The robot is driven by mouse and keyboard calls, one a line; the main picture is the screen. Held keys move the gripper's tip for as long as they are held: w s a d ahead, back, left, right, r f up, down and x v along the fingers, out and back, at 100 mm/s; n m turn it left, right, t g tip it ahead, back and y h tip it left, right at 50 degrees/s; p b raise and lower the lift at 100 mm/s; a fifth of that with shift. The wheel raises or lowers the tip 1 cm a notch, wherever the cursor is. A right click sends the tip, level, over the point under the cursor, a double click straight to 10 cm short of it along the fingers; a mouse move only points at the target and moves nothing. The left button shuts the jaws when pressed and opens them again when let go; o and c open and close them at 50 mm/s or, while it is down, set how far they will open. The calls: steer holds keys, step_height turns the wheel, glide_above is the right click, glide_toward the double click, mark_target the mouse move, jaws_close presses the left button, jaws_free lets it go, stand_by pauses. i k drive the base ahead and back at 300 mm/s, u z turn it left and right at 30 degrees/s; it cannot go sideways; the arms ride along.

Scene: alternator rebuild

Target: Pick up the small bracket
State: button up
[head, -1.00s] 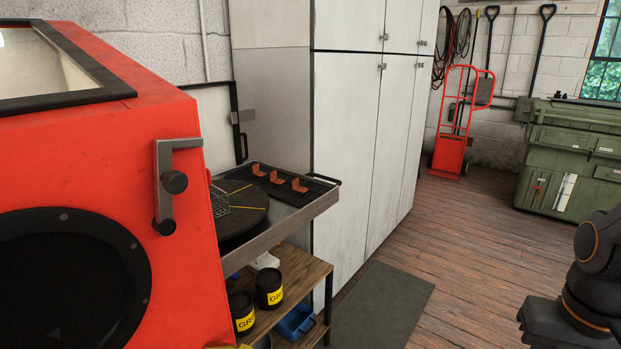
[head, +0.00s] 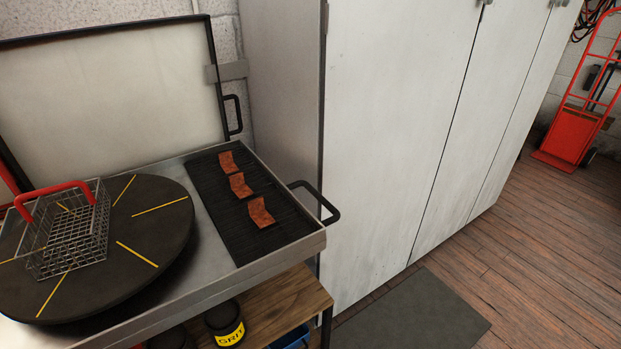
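Three small rusty orange-brown brackets lie in a row on a black ribbed mat (head: 229,215) in a metal tray. The far bracket (head: 228,162) is toward the back, the middle bracket (head: 239,185) is in the centre, and the near bracket (head: 260,212) is closest to the front. They look alike, and I cannot tell which one the task means. My gripper is not in view.
A wire basket (head: 80,236) with a red handle sits on a dark round turntable (head: 160,255) left of the mat. A black handle (head: 322,203) juts from the tray's right side. White cabinets (head: 400,120) stand close on the right. Grit tins (head: 224,322) are below.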

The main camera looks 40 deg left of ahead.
mark_target(257, 212)
steer(key=i, duration=0.45)
steer(key=u, duration=2.4)
